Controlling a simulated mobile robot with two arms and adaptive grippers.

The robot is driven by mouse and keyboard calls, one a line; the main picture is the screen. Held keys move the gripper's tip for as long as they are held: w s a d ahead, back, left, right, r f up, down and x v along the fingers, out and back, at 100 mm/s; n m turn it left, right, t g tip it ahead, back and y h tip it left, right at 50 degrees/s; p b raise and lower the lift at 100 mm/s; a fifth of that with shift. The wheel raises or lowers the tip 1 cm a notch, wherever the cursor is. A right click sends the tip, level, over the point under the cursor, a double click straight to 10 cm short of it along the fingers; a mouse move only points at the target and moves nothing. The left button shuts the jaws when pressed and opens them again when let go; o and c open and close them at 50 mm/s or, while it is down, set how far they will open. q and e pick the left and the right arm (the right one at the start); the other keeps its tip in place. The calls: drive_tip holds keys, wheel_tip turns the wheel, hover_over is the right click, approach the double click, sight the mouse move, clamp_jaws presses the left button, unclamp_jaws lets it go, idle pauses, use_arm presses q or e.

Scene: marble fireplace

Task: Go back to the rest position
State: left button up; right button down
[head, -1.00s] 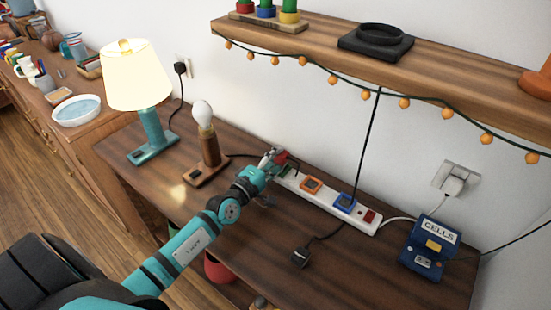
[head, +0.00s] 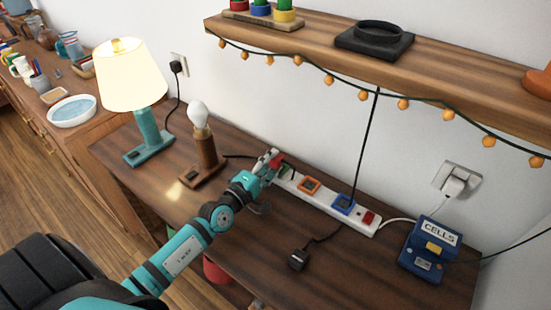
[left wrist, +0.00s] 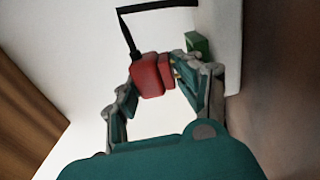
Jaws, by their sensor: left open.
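My left gripper (head: 268,163) is at the left end of the white power strip (head: 322,201), above the wooden desk. In the left wrist view its fingers (left wrist: 157,78) stand apart, with a red plug (left wrist: 150,76) between or just beyond the tips. A black cord (left wrist: 132,32) runs from the plug. A green socket part (left wrist: 197,43) is just right of the plug. I cannot tell whether the plug touches a finger or sits in the socket. In the head view the gripper partly hides this end of the strip. My right gripper is not in view.
A bulb lamp (head: 205,150) and a lit teal lamp (head: 148,135) stand left of my arm. A loose black plug (head: 297,259) lies in front of the strip. A blue CELLS box (head: 428,249) stands right. A shelf (head: 440,85) with string lights hangs above.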

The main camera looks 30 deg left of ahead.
use_arm(q)
drive_tip(key=s, duration=0.6)
drive_tip(key=shift+a+f, duration=0.4)
drive_tip(key=shift+s+r, duration=0.4)
drive_tip(key=shift+r, duration=0.05)
drive_tip(key=shift+a+r, duration=0.1)
